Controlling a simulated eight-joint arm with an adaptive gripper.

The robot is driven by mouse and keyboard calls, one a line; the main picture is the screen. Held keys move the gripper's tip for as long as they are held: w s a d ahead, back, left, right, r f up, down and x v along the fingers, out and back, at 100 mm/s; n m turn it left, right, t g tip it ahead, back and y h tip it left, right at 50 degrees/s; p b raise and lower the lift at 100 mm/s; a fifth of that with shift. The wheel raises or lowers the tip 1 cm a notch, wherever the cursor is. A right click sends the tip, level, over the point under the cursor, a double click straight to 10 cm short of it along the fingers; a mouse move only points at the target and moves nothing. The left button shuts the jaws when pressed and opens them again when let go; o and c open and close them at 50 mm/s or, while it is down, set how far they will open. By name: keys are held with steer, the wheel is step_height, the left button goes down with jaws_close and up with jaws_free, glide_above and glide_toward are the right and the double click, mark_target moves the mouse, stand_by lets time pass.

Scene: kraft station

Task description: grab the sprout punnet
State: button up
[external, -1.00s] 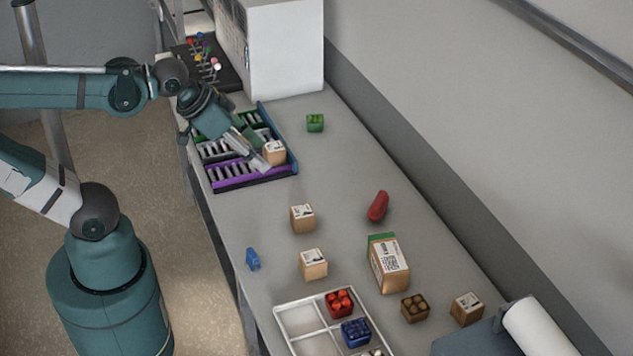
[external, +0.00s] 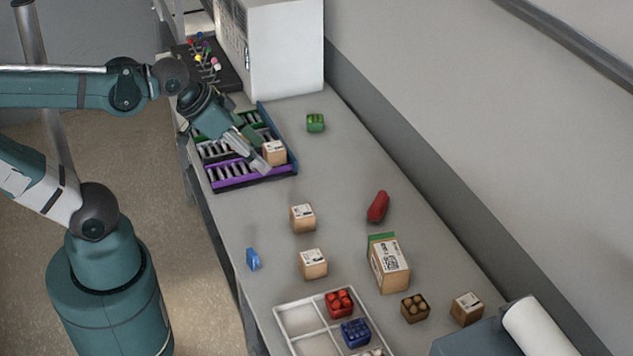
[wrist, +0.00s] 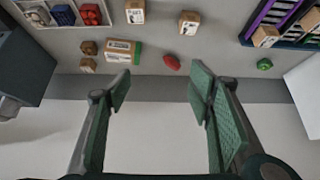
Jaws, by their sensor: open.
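The sprout punnet is a small green punnet (external: 315,123) standing alone on the grey bench, right of the crate with coloured walls. It also shows as a small green block in the wrist view (wrist: 264,64), to the right of my fingers. My gripper (external: 258,151) is over the crate at the left edge of the bench, left of the punnet and apart from it. In the wrist view my gripper (wrist: 160,88) has its two green-padded fingers wide apart with nothing between them.
The crate (external: 255,183) holds a carton (external: 274,152) near my fingers. A white cabinet (external: 290,50) stands behind the punnet. A red object (external: 378,206), cartons (external: 303,218) and a white divided tray (external: 283,318) lie nearer. The bench around the punnet is clear.

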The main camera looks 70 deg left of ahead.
steer(key=w+a+r+n+g, duration=0.1)
steer(key=w+a+r+n, duration=0.1)
steer(key=w+a, duration=0.45)
steer(key=w+a+r+n+g, duration=0.15)
steer(key=w+a, duration=0.25)
steer(key=w, duration=0.5)
steer(key=n+g+b, duration=0.3)
steer(key=n+g, duration=0.2)
steer(key=n, duration=0.6)
glide_above(315, 117)
steer(key=shift+m+t, duration=0.25)
steer(key=f, duration=2.8)
steer(key=shift+d+f, duration=0.1)
steer(key=shift+d, duration=0.2)
steer(key=shift+s+a+f, duration=0.1)
steer(key=shift+a+f, duration=0.1)
steer(key=shift+f, duration=1.3)
